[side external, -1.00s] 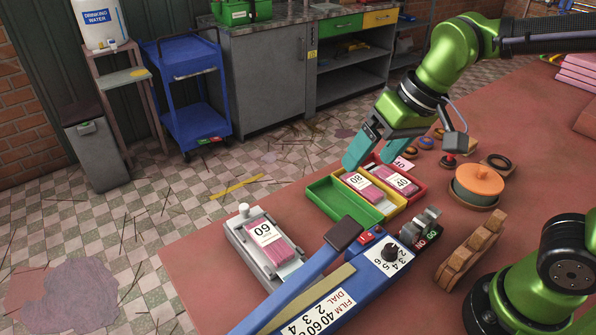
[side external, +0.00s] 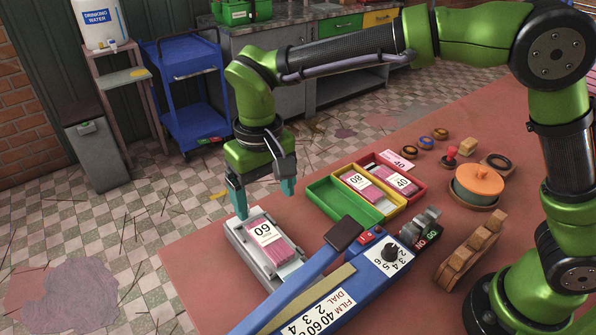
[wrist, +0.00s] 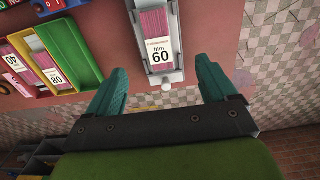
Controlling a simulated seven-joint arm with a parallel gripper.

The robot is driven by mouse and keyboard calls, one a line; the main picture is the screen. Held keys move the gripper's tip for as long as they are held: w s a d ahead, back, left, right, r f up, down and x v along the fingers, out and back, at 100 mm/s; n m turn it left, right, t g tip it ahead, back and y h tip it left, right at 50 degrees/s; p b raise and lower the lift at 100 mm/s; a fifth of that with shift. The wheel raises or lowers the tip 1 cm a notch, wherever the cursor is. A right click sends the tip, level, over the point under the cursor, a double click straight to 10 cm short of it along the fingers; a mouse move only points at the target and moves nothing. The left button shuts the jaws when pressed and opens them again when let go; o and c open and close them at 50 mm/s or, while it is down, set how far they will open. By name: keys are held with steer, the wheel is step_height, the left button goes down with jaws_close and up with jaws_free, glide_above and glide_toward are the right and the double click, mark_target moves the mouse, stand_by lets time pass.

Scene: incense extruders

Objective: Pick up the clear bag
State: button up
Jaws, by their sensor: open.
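A clear-looking bag of pink sticks with a white "60" label (side external: 265,235) lies in a grey metal tray (side external: 291,268) at the table's left edge. In the wrist view the bag (wrist: 153,22) lies ahead of the fingers, its label reading "film 60". My gripper (side external: 263,194) is open and empty, its teal fingers pointing down above the tray's far, knobbed end. In the wrist view my gripper (wrist: 162,72) has its fingers spread wider than the tray, and the white knob (wrist: 166,87) shows between them. The fingers look apart from the bag.
Green (side external: 321,202), yellow and red trays stand to the right, with bundles labelled 80 and 40 in the latter two. A blue sealer (side external: 335,287) with a raised lever stands close to the grey tray. A round orange-lidded pot (side external: 481,180) stands farther right.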

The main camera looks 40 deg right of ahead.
glide_above(270, 239)
steer(key=f, duration=0.5)
steer(key=shift+s+a+f, duration=0.15)
steer(key=shift+a+f, duration=0.05)
steer(key=shift+f, duration=0.15)
steer(key=f, duration=0.5)
steer(key=shift+d+f, duration=0.2)
steer(key=shift+f, duration=0.1)
steer(key=c, duration=1.2)
